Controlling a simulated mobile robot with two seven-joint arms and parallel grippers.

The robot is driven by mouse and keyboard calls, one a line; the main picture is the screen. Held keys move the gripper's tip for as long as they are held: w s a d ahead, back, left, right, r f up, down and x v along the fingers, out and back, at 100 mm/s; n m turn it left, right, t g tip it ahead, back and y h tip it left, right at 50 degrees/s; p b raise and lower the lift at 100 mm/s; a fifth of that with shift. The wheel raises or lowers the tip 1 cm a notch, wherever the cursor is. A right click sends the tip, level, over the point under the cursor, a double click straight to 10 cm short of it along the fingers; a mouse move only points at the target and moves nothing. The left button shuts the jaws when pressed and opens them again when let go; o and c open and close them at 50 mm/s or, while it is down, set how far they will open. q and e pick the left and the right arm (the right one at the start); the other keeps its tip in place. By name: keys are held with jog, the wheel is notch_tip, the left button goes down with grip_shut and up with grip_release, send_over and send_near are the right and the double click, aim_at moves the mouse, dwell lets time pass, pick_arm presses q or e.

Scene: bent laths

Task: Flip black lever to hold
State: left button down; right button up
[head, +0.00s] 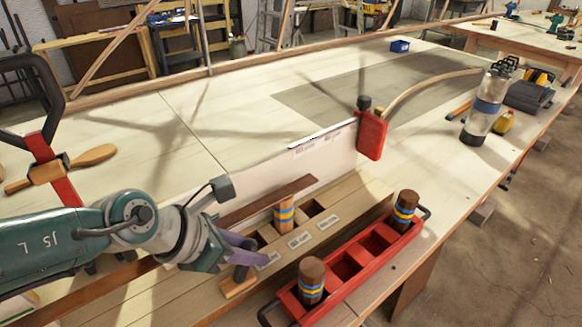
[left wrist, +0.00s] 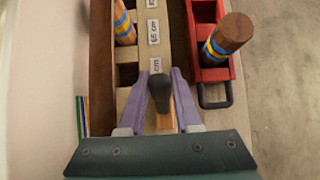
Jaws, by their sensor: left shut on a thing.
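The black lever (head: 242,262) stands on a small pale wooden piece (head: 238,288) at the near end of the slotted wooden block (head: 335,215). My left gripper (head: 244,254) comes in from the left, its purple fingers at the lever. In the left wrist view the lever (left wrist: 160,92) rises between the two purple fingers (left wrist: 160,76), which are shut on it. The fingers hide part of the lever in the head view. My right gripper is not in view.
A banded peg (head: 284,214) stands in the block beside a dark lath (head: 268,200) and a white panel (head: 325,165). A red tray (head: 352,292) with banded pegs lies to the right. A red container (head: 371,133) stands behind. The far tabletop is mostly clear.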

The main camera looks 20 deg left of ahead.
pick_arm(q)
jog(key=shift+a+f, duration=0.1)
jog(key=c, duration=0.6)
grip_release()
jog(key=shift+r, duration=0.35)
jog(key=p+v, duration=0.6)
jog(key=v, duration=0.3)
jog(key=shift+s, duration=0.2)
jog(key=shift+a, duration=0.1)
